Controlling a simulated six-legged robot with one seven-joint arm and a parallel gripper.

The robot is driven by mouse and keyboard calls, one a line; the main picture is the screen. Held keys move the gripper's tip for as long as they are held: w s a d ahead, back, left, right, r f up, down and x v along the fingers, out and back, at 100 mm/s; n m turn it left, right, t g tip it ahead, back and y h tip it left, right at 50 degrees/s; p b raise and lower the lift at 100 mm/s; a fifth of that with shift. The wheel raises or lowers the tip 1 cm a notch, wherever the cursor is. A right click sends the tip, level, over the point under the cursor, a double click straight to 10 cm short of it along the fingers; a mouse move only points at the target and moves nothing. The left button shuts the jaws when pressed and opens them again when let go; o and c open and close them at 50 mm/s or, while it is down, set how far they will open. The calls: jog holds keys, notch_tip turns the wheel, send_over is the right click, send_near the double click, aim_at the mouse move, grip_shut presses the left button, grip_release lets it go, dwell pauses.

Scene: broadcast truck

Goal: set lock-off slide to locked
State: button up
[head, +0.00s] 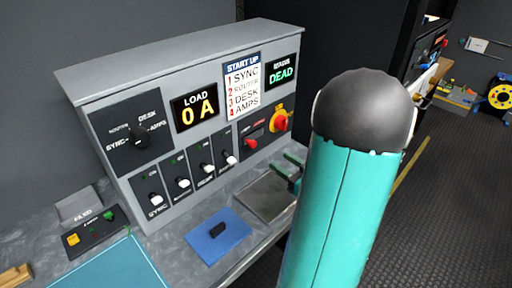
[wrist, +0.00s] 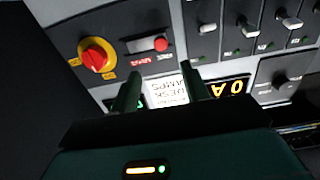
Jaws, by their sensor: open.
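The lock-off slide seems to be the red knob (head: 252,143) on a small dark plate at the lower right of the grey panel. Its labels are too small to read. In the wrist view, where the panel is upside down, the red knob (wrist: 161,44) sits toward the right end of its plate. My gripper (wrist: 160,88) is open and empty, its two dark green fingers pointing at the panel and apart from the knob. In the head view my gripper (head: 293,170) is partly hidden behind my teal arm, low and right of the slide.
A red-and-yellow rotary switch (head: 281,123) is close right of the slide. Several white-tipped switches (head: 183,183) line the panel to its left. A blue mat (head: 216,236) with a black piece and a grey tray (head: 265,198) lie on the bench below.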

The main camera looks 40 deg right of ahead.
aim_at(254, 144)
jog(key=w, duration=1)
jog(key=shift+w+a, duration=0.25)
jog(key=shift+w, duration=0.15)
